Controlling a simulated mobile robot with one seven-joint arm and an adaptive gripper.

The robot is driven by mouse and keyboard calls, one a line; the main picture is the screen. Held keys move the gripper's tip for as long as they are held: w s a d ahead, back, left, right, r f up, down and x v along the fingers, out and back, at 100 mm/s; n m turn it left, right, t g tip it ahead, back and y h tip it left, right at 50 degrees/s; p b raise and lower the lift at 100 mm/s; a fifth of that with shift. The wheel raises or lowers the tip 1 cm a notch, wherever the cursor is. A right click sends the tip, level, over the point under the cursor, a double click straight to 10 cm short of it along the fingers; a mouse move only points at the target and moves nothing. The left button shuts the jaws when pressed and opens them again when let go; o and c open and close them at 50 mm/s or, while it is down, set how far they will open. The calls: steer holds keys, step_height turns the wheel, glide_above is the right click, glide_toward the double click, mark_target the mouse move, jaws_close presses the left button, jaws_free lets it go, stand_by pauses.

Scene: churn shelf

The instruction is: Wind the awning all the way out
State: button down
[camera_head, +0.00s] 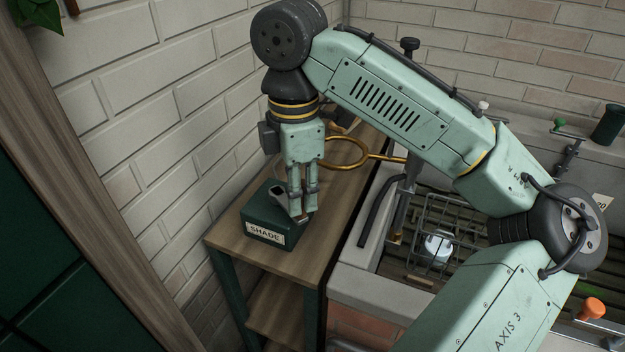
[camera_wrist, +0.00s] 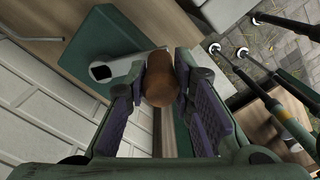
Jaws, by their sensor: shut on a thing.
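A dark green box labelled SHADE (camera_head: 268,222) stands on the wooden shelf top by the brick wall. In the wrist view the box (camera_wrist: 88,42) has a grey metal crank arm (camera_wrist: 108,69) on its top face, with a brown wooden knob (camera_wrist: 159,80) at the arm's end. My gripper (camera_head: 303,207) points down over the box. In the wrist view my gripper (camera_wrist: 160,98) is shut on the knob, one finger on each side. In the head view the fingers hide the knob. The awning itself does not show in either view.
A brass ring on a rod (camera_head: 347,152) lies beside my gripper. A stone trough (camera_head: 345,287) with a wire basket (camera_head: 447,235) stands to the right. The brick wall (camera_head: 190,110) is close on the left. The shelf top's front (camera_head: 275,262) is bare.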

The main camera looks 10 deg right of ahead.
steer(key=w+a, duration=0.2)
steer(key=a, duration=0.7)
steer(key=w+d, duration=0.2)
steer(key=w, duration=0.9)
steer(key=s+d, duration=0.2)
steer(key=d, duration=0.8)
steer(key=s+a, duration=0.1)
steer(key=s, duration=0.6)
steer(key=s+a, duration=0.1)
steer(key=s, duration=0.2)
steer(key=shift+s+a, duration=0.3)
steer(key=shift+s, duration=0.05)
steer(key=a, duration=0.7)
steer(key=shift+w+r, duration=0.15)
steer(key=c, duration=1.3)
jaws_free()
